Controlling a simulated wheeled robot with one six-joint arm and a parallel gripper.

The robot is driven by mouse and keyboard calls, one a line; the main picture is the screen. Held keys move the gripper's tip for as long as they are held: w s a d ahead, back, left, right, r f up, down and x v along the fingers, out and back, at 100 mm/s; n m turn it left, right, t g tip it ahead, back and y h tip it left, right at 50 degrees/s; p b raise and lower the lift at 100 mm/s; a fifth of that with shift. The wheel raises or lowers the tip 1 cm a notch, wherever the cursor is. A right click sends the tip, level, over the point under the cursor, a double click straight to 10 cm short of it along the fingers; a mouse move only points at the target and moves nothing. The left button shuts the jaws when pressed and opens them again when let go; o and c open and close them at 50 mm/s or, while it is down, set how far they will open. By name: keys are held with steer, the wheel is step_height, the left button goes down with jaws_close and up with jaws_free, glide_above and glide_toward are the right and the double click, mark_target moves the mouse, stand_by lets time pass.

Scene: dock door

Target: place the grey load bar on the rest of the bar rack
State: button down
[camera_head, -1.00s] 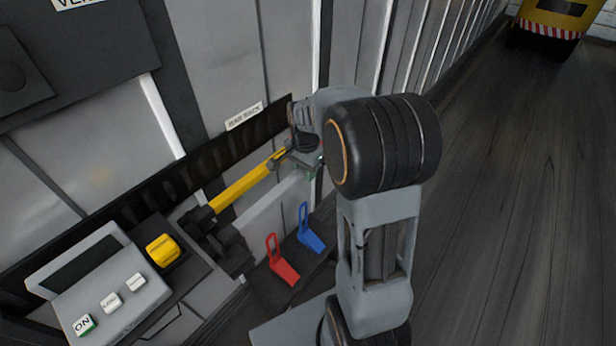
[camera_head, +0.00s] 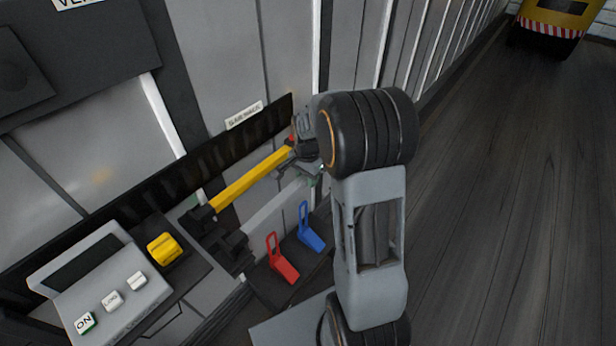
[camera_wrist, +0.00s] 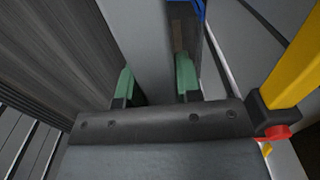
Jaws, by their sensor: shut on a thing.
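The grey load bar (camera_head: 272,212) slants up to the right, below and roughly parallel to the yellow bar (camera_head: 250,180). My gripper (camera_head: 314,178) is at the bar's upper right end, partly hidden by my arm. In the wrist view, the green fingertips (camera_wrist: 156,82) stand on either side of the grey load bar (camera_wrist: 148,40) and are shut on it. The bar rack is the dark strip (camera_head: 150,188) on the wall under a white label (camera_head: 244,115). Black fittings sit at the bars' lower left ends; I cannot tell whether the grey bar rests in one.
The yellow bar (camera_wrist: 296,72) with a black and red end fitting (camera_wrist: 272,130) is close at the right of my gripper. Red (camera_head: 282,262) and blue (camera_head: 310,230) hooked pieces stand below the grey bar. A control box (camera_head: 100,285) is at lower left. Open floor lies right.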

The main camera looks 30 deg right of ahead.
steer(key=shift+f, duration=0.15)
steer(key=c, duration=0.8)
jaws_free()
step_height(320, 180, up, 12)
steer(key=shift+f, duration=0.1)
steer(key=s+a+n+t, duration=0.2)
steer(key=s+a+n, duration=0.2)
steer(key=s+n, duration=0.2)
steer(key=s+a+n+t, duration=0.1)
steer(key=s+a+n, duration=0.4)
steer(key=s, duration=0.5)
steer(key=shift+a+r+n+t, duration=0.2)
steer(key=shift+r+n+t, duration=0.2)
steer(key=shift+n, duration=0.8)
